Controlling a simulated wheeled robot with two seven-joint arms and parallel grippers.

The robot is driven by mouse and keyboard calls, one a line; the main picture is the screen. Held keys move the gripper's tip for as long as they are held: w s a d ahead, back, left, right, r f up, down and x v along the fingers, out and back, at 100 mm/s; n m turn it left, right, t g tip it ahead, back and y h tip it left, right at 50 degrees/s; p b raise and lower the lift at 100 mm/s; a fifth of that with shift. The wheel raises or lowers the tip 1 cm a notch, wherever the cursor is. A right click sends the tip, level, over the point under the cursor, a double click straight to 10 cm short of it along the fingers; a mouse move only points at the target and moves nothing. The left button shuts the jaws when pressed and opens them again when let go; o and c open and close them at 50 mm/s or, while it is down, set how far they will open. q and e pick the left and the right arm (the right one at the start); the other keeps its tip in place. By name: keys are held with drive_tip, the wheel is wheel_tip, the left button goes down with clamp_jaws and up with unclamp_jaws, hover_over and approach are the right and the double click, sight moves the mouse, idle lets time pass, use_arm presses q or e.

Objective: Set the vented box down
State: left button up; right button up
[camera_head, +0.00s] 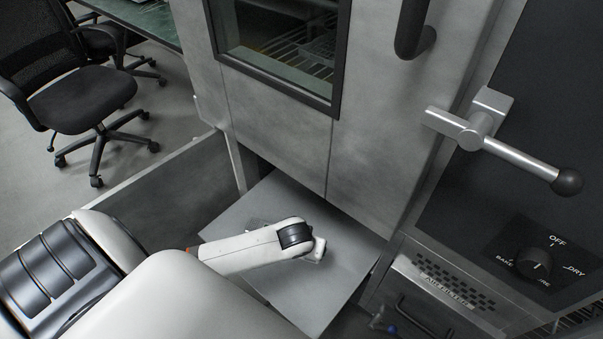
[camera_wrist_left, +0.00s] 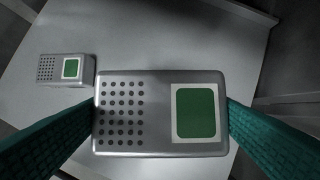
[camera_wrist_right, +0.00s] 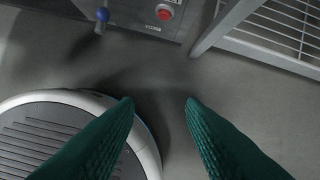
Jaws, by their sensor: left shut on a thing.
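A silver vented box (camera_wrist_left: 156,84), with a grid of dark holes and a green panel on its top, sits between the green fingers of my left gripper (camera_wrist_left: 163,112). The gripper is shut on it. The box looks much larger than a similar box (camera_wrist_left: 66,69) on the grey tabletop (camera_wrist_left: 150,25), so it appears held above the surface. Its underside is hidden. In the head view my left arm reaches over the grey tabletop (camera_head: 300,292) and hides the held box. My right gripper (camera_wrist_right: 158,102) is open and empty above the floor.
A steel oven cabinet (camera_head: 275,125) with a window stands behind the tabletop. A lever handle (camera_head: 495,140) and control panel (camera_head: 540,262) are at right. Office chairs (camera_head: 80,98) stand at left. A wire rack (camera_wrist_right: 285,30) shows in the right wrist view.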

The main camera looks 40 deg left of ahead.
use_arm(q)
drive_tip(key=f+b, duration=0.2)
drive_tip(key=f, duration=0.4)
drive_tip(key=shift+s, duration=0.2)
wheel_tip(320, 180, down, 4)
drive_tip(key=shift+r+b, duration=0.1)
drive_tip(key=shift+b, duration=0.85)
use_arm(e)
drive_tip(key=w+v, duration=0.1)
drive_tip(key=v, duration=1.2)
drive_tip(key=shift+w+r+t, duration=0.2)
drive_tip(key=shift+r+t, duration=0.1)
drive_tip(key=shift+t, duration=0.1)
use_arm(q)
drive_tip(key=shift+f, duration=0.25)
use_arm(e)
drive_tip(key=shift+d, duration=0.1)
use_arm(q)
drive_tip(key=o, duration=0.9)
drive_tip(key=shift+o, duration=0.3)
